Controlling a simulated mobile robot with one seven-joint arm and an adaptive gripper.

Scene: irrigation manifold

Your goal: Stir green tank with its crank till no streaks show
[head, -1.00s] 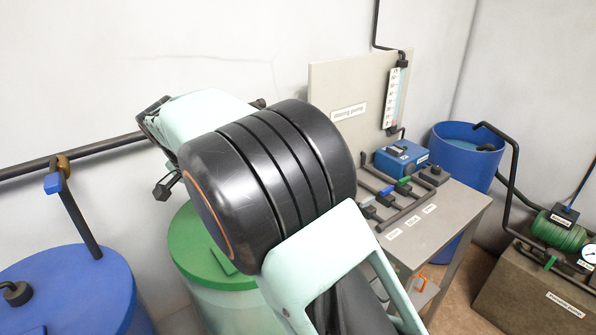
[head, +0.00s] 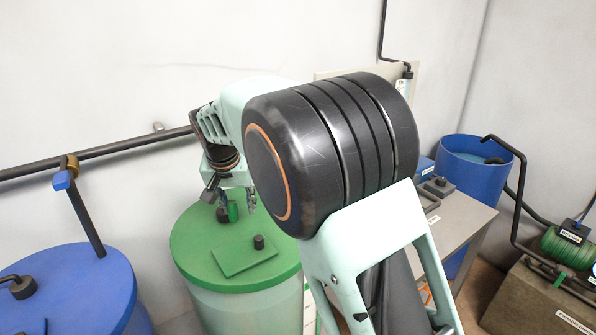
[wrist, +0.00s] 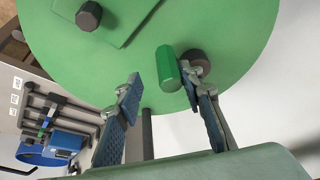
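The green tank (head: 245,305) stands in the head view with a flat green lid (head: 195,250). An upright green grip (head: 232,211), apparently the crank's handle, stands near the lid's back edge beside a dark round knob (head: 222,214). In the wrist view the green grip (wrist: 168,68) and the dark round part (wrist: 196,60) show near the lid's rim. My gripper (wrist: 160,84) is open, its blue-padded fingers spread to either side of the grip, which looks empty-held and free. In the head view my gripper (head: 233,194) hangs just above the grip. The liquid is hidden under the lid.
A raised green hatch with a black knob (head: 258,242) lies on the lid. A blue tank (head: 75,290) stands left, with a black pipe (head: 110,150) along the wall. The bench (head: 465,215), a blue barrel (head: 470,170) and a pump block (head: 530,305) are right.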

